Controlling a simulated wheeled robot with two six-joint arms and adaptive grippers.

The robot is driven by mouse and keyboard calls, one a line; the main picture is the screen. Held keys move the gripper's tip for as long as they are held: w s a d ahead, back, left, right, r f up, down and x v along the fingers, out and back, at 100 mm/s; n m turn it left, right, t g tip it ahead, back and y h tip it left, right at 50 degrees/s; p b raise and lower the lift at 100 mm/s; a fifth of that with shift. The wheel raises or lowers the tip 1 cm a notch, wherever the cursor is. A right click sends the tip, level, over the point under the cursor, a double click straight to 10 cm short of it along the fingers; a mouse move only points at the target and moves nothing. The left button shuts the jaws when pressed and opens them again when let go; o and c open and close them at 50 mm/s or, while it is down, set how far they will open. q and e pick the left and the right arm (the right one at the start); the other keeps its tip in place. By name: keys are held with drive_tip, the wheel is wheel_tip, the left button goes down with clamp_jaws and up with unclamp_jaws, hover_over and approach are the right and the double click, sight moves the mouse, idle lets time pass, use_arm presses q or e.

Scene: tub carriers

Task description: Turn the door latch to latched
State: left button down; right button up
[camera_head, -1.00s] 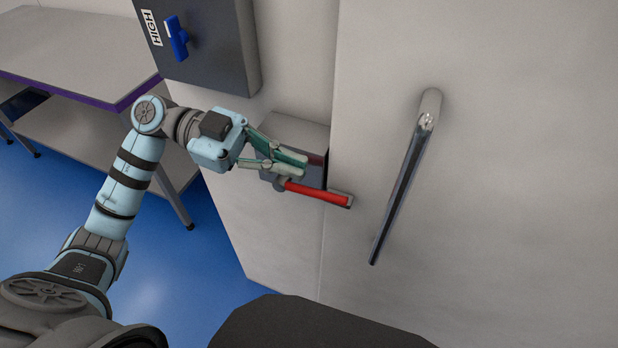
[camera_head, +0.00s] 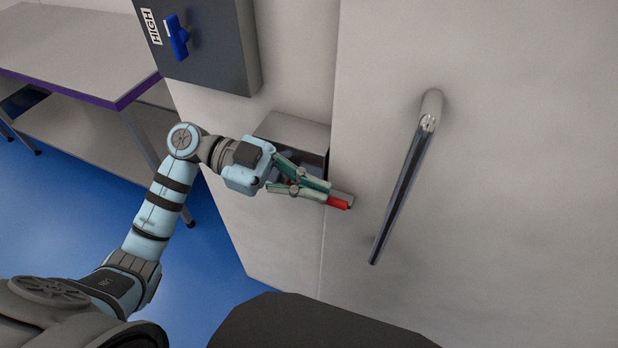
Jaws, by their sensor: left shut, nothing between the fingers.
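The door latch is a grey metal box (camera_head: 300,131) on the white wall beside the door edge. Its red lever (camera_head: 338,203) points right, roughly level, and its tip lies over a small metal keeper (camera_head: 345,195) on the door (camera_head: 500,180). My left gripper (camera_head: 329,192) is shut and empty in front of the latch. Whether the fingers touch the lever I cannot tell. My right gripper is not in view.
A long metal door handle (camera_head: 404,185) stands out to the right of the latch. A dark grey box (camera_head: 205,45) with a blue knob (camera_head: 177,38) hangs above it. A table (camera_head: 70,50) stands at the left, over blue floor.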

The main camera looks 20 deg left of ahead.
use_arm(q)
drive_tip(key=shift+f, duration=0.1)
drive_tip(key=a+r+p, duration=0.3)
drive_tip(key=a+r, duration=0.3)
drive_tip(key=a, duration=0.3)
drive_tip(key=shift+s+a+r+p, duration=0.25)
drive_tip(key=shift+s+a+p, duration=0.05)
drive_tip(key=shift+a, duration=0.1)
drive_tip(key=shift+d, duration=0.1)
